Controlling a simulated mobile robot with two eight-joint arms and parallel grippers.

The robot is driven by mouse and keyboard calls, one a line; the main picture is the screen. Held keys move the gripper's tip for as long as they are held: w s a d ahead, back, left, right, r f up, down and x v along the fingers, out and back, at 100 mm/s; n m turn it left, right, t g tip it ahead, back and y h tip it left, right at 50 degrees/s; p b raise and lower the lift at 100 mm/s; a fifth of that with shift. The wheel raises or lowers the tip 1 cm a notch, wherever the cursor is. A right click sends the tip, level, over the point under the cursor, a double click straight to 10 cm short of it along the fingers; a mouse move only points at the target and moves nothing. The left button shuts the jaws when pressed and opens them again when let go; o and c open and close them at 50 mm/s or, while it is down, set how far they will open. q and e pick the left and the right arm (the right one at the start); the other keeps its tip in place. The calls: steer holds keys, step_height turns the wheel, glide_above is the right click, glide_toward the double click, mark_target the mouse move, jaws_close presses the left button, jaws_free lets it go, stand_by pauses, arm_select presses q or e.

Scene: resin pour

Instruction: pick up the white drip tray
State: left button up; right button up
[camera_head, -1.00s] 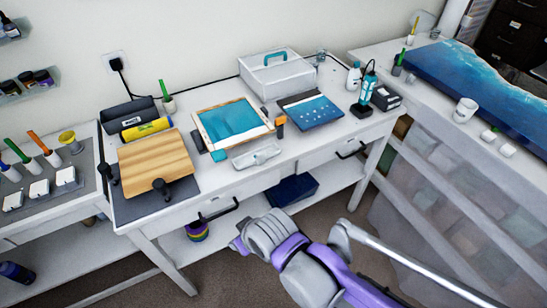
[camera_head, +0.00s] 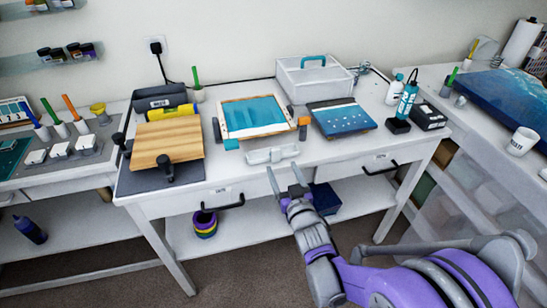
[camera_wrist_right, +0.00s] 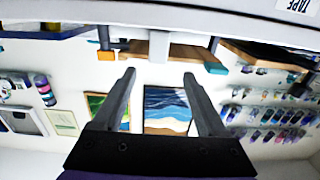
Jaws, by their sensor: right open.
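The white drip tray (camera_head: 271,154) is a small, shallow, elongated tray lying on the white workbench near its front edge, in front of the framed teal panel (camera_head: 254,116). My right gripper (camera_head: 285,174) is open and empty. In the head view its fingers point up the picture, just below the tray and near the bench's front edge, apart from the tray. In the right wrist view the open fingers (camera_wrist_right: 159,75) show with nothing between them, and the picture is upside down. My left gripper is not in view.
An orange-topped item (camera_head: 303,127) and a blue block (camera_head: 231,144) stand close to the tray. A wooden board (camera_head: 167,143) on a dark mat is left; a blue panel (camera_head: 342,118) is right. A drawer handle (camera_head: 380,169) juts from the bench front.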

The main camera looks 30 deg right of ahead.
mark_target(276, 152)
steer(key=x, duration=0.8)
steer(key=shift+w+d, duration=0.1)
steer(key=shift+d, duration=0.1)
jaws_close()
